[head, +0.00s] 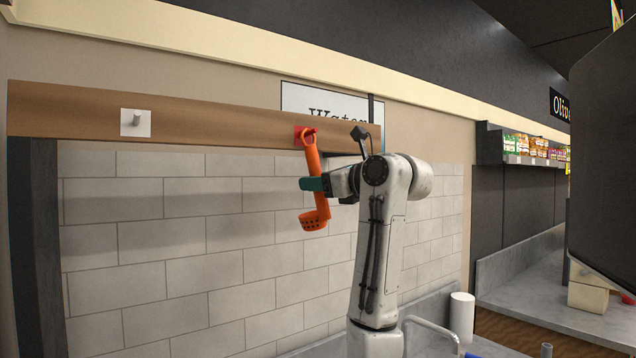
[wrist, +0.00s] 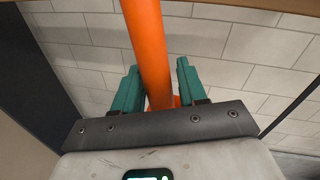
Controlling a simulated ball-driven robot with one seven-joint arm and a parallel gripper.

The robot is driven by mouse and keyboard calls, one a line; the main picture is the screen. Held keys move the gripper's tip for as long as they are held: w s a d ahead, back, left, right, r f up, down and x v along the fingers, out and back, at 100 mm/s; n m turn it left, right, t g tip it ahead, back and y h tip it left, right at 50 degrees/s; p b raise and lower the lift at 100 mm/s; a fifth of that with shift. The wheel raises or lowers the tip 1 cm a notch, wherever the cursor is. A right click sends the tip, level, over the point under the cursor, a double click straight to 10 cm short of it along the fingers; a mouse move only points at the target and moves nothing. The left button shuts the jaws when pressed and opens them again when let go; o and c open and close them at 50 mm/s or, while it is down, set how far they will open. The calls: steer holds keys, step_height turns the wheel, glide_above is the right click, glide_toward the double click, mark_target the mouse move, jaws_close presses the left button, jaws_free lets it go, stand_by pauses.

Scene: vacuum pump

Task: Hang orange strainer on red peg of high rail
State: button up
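The orange strainer (head: 314,168) is upright, slightly tilted, with its ring at the top and its perforated cup at the bottom. Its ring is at the red peg (head: 298,137) on the wooden high rail (head: 220,128); I cannot tell for certain whether the ring bears on the peg. My gripper (head: 312,184) is at the strainer's handle, below the rail. In the wrist view the handle (wrist: 150,50) passes between my teal fingers (wrist: 157,82). A gap shows beside the right finger, so the fingers are open around the handle. The ring is out of the wrist view.
A white plate with a grey peg (head: 135,122) is on the rail's left part. A sign (head: 325,98) is behind the rail. Tiled wall (head: 180,250) lies below it. A faucet (head: 432,330) and a white roll (head: 462,315) stand at the lower right.

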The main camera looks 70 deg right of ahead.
steer(key=o, duration=0.4)
steer(key=shift+c, duration=0.2)
steer(key=b+v, duration=0.3)
steer(key=v, duration=0.7)
steer(key=shift+s, duration=0.4)
steer(key=shift+a, duration=0.1)
